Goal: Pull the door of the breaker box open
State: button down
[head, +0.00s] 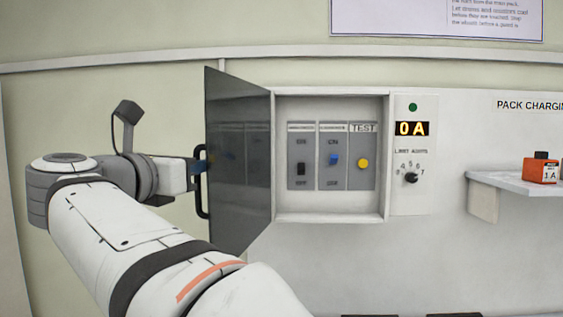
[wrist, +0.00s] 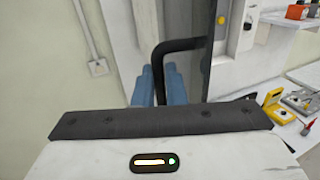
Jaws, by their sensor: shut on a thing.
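The breaker box (head: 331,210) is set in the white panel in the head view. Its dark, see-through door (head: 238,200) stands swung wide open to the left, hinged on the box's left edge. A black handle (head: 202,208) is on the door's outer face; it also shows in the wrist view (wrist: 178,45). My gripper (head: 199,165) is at the handle, shut on it. Its blue fingers show in the wrist view (wrist: 160,84). Inside the box are a black switch (head: 301,169), a blue switch (head: 334,159) and a yellow TEST button (head: 364,163).
Right of the box are a display reading 0 A (head: 412,129) and a knob (head: 411,178).

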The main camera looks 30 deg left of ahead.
jog(key=shift+a+f, duration=0.2)
jog(key=shift+f, duration=0.25)
jog(key=c, duration=1.9)
grip_release()
jog(key=o, duration=0.3)
jog(key=shift+s+a+r, duration=0.1)
jog(key=shift+a, duration=0.15)
jog(key=shift+o, duration=0.6)
jog(key=shift+d+r, duration=0.2)
jog(key=shift+d, duration=0.05)
jog(key=s+b, duration=0.2)
jog(key=s, duration=0.5)
jog(key=shift+s+d+b, duration=0.3)
jog(key=shift+s+b, duration=0.1)
